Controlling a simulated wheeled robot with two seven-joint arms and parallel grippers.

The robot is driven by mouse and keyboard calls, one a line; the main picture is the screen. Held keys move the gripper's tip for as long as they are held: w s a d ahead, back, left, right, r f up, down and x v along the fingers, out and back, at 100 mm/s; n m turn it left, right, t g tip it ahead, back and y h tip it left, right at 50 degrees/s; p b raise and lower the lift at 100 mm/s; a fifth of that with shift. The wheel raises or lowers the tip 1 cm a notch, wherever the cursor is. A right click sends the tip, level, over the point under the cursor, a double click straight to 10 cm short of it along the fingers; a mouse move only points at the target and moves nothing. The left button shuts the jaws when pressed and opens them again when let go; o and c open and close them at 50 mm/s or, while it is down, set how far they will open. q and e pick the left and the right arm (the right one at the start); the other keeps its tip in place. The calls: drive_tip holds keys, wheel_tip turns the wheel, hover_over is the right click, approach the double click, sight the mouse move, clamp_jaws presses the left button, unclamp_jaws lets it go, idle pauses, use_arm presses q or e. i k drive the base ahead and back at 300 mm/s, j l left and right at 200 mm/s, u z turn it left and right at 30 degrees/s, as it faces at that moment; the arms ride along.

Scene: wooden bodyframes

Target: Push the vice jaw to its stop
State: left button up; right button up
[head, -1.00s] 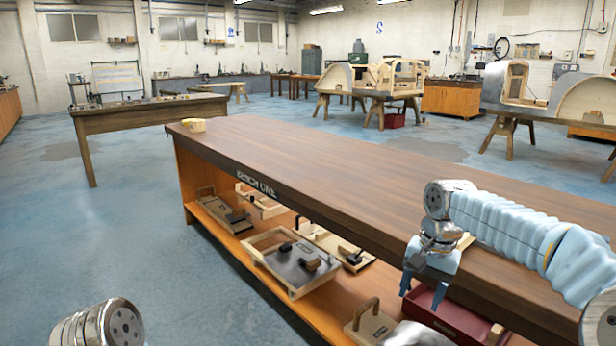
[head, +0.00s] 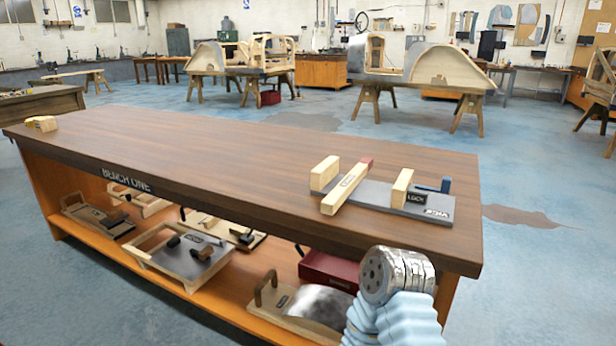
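The vice stands on the right end of the bench top in the head view. It has a grey base plate (head: 378,197) with a "VICE" label at its right end. A short upright wooden block (head: 324,173) is at its left, and another wooden block (head: 402,188) is at its right beside a "LOCK" label and a blue lever (head: 435,187). I cannot tell which block is the moving jaw. Neither gripper is in view.
The dark wooden bench (head: 220,150) is mostly clear, with a small yellowish object (head: 41,124) at its far left. Its lower shelf holds several wooden fixtures and a red box (head: 326,271). My arm link (head: 397,275) is in front of the bench's right end.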

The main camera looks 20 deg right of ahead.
sight(403, 191)
drive_tip(key=z, duration=1.4)
